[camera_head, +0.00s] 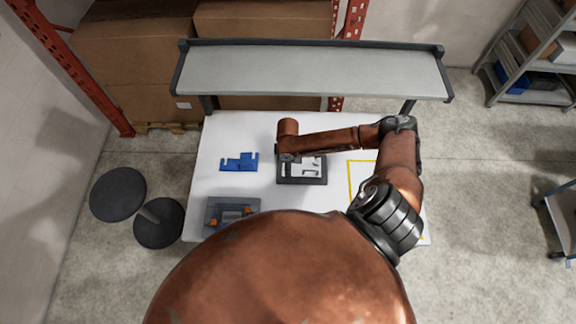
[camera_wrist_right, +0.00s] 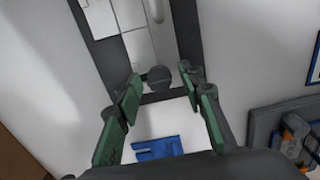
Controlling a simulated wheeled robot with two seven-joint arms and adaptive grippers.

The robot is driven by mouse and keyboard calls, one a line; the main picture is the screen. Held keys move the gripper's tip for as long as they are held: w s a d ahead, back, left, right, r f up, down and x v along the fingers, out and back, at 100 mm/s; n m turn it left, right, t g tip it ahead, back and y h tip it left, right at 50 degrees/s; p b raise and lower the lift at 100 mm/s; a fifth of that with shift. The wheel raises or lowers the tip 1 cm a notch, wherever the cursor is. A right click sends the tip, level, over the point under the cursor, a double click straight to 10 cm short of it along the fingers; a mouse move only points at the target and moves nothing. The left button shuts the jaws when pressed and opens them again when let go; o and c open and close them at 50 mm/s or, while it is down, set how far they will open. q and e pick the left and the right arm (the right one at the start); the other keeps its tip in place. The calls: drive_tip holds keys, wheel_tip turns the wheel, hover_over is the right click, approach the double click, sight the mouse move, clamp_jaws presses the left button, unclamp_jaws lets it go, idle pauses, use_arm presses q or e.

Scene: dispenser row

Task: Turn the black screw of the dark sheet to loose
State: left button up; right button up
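The dark sheet (camera_head: 288,181) lies on the white table as a dark rectangular frame with light parts inside. In the right wrist view the dark sheet (camera_wrist_right: 100,50) fills the upper middle. A small round black knob, which looks like the black screw (camera_wrist_right: 159,76), stands at its near crossbar. My right gripper (camera_wrist_right: 162,84) is open, with its green fingers to either side of the screw and a gap visible. In the head view my right wrist hangs over the sheet's left end and hides the screw and fingers. My left gripper is not in view.
A blue bracket (camera_head: 239,164) lies left of the sheet. A grey tray (camera_head: 212,214) with orange parts is at the table's front left. A yellow outline (camera_head: 350,181) marks the right side. A raised shelf (camera_head: 310,72) spans the back.

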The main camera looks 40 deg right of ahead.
drive_tip(key=shift+r, duration=0.1)
drive_tip(key=shift+r, duration=0.1)
wheel_tip(320, 180, up, 12)
idle(0.5)
idle(0.4)
